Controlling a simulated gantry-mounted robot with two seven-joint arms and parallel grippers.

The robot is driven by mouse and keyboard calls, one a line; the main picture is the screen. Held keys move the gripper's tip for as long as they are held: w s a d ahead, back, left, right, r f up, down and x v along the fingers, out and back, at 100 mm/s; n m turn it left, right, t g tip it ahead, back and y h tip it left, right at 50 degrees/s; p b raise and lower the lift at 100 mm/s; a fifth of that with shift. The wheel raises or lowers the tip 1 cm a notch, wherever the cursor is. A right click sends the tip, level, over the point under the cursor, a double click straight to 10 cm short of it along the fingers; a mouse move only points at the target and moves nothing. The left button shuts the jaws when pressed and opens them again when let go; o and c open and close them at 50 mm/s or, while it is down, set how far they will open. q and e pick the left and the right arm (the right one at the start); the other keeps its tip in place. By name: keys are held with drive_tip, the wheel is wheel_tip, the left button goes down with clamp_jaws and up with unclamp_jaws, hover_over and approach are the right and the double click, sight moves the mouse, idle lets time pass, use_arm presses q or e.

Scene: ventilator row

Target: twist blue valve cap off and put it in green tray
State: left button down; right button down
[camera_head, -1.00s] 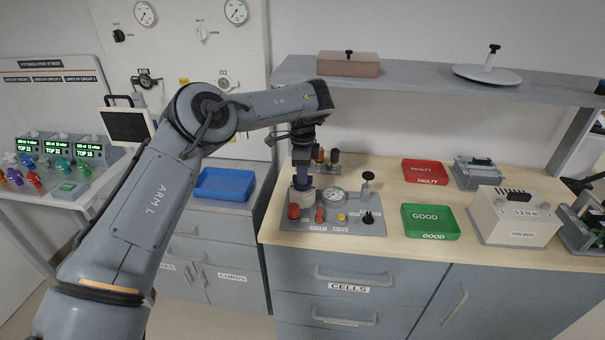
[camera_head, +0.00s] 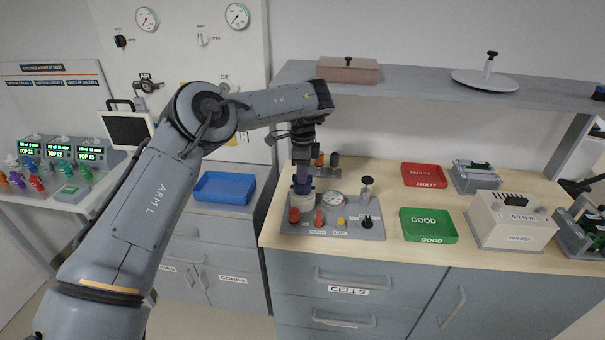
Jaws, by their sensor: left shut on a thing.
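The blue valve cap (camera_head: 302,188) sits on top of a pale cylindrical fitting (camera_head: 302,201) on the grey valve panel, on the wooden counter. My left gripper (camera_head: 302,182) points straight down from above and is shut on the cap, hiding much of it. The cap appears to be still at the fitting; whether its thread is loose cannot be seen. The green tray (camera_head: 445,239), labelled GOOD, lies to the right of the panel and is empty. My right gripper cannot be made out.
The grey panel (camera_head: 293,230) also bears a gauge (camera_head: 333,198), red and yellow knobs and a black plunger (camera_head: 367,188). A red FAULTY tray (camera_head: 424,175) lies behind the green one. A white box (camera_head: 510,219) stands right of it. A shelf (camera_head: 420,81) overhangs the counter.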

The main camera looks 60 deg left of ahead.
use_arm(q)
drive_tip(key=shift+r+p, duration=0.85)
drive_tip(key=shift+r, duration=0.25)
drive_tip(key=shift+r, duration=0.2)
drive_tip(key=shift+m, duration=0.3)
